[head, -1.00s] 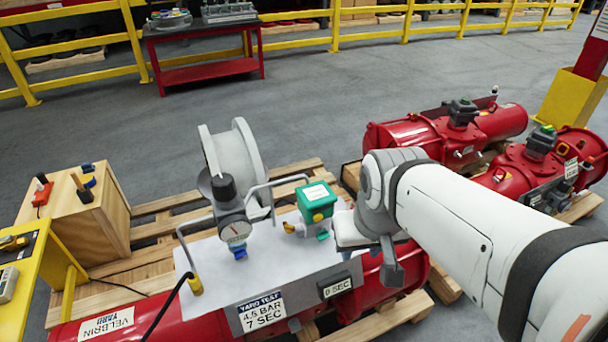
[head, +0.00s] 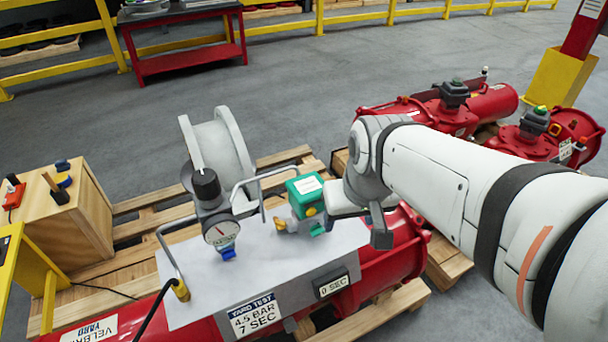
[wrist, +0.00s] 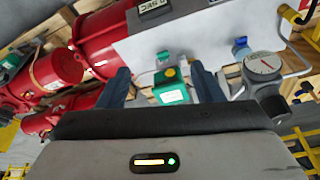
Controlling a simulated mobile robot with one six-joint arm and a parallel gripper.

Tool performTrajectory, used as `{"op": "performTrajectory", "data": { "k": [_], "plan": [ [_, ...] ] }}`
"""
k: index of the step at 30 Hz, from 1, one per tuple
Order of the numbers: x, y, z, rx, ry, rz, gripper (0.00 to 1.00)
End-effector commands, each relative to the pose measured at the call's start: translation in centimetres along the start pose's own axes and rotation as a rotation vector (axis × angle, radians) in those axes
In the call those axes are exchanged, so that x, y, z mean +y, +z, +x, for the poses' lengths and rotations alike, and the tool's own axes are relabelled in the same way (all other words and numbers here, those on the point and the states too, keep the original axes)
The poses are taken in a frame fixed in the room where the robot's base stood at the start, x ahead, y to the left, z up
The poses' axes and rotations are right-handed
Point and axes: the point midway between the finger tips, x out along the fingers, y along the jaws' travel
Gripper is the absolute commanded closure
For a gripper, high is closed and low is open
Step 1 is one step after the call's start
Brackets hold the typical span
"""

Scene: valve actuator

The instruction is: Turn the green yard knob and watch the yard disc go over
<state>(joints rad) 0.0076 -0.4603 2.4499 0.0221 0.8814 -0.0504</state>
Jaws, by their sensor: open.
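The green box (head: 305,189) with a white label stands on the grey plate of the near red actuator. It carries a yellow knob (head: 311,211) and a small green part (head: 317,229) low on its front. In the wrist view the green box (wrist: 173,95) and yellow knob (wrist: 169,73) show between the fingers. My gripper (wrist: 160,70) is open, with its two dark fingers apart on either side of the box; contact cannot be told. In the head view it is just right of the box, partly hidden by my arm. The grey disc and ring (head: 222,155) stand behind the gauge.
A pressure gauge (head: 221,231) and bent metal handles stand left of the box. The plate has a small display (head: 333,285) and a YARD TEST label (head: 254,315). A wooden box (head: 75,215) is at left. More red actuators (head: 450,110) lie at right behind my arm.

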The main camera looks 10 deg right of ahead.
Motion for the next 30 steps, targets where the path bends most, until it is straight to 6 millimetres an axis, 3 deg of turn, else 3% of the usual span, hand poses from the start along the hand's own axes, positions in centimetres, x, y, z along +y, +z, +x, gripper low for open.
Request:
{"op": "performTrajectory", "data": {
  "k": [1, 15, 21, 30],
  "plan": [
    [-0.1, -0.2, 3.3, 0.003, -0.007, -0.017, 0.40],
    [0.6, -7.2, 19.7, 0.081, -0.070, -0.197, 0.40],
    [1.1, -9.4, 24.0, 0.109, -0.081, -0.246, 0.40],
    [1.1, -10.4, 26.6, 0.119, -0.085, -0.268, 0.40]
  ]
}}
